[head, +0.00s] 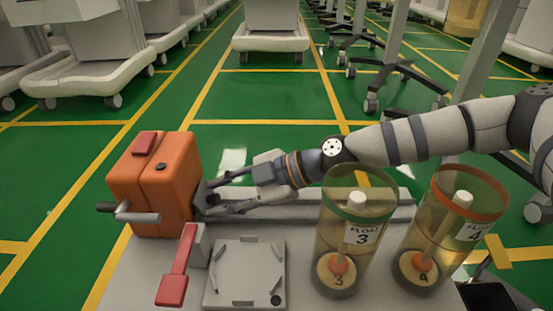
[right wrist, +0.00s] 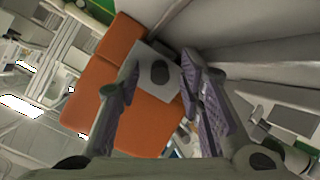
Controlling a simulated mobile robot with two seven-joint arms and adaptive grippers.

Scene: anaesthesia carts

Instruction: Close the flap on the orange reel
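The orange reel (head: 165,185) is a boxy orange case at the left of the grey work surface, with a grey crank on its front left. My right gripper (head: 212,193) reaches in from the right, its fingertips at the reel's right side. In the right wrist view the reel (right wrist: 110,75) fills the middle. A grey piece with a dark oval (right wrist: 158,73) on it lies between my spread fingers; it may be the flap, but I cannot tell how far it stands open. The fingers are apart, and I cannot tell whether they touch it. My left gripper is not in view.
A red lever (head: 178,268) stands in front of the reel. A square grey plate (head: 244,273) lies right of it. Clear cylinders marked 3 (head: 352,225) and 4 (head: 445,225) stand below my right arm. A grey rail (head: 400,212) runs along the back.

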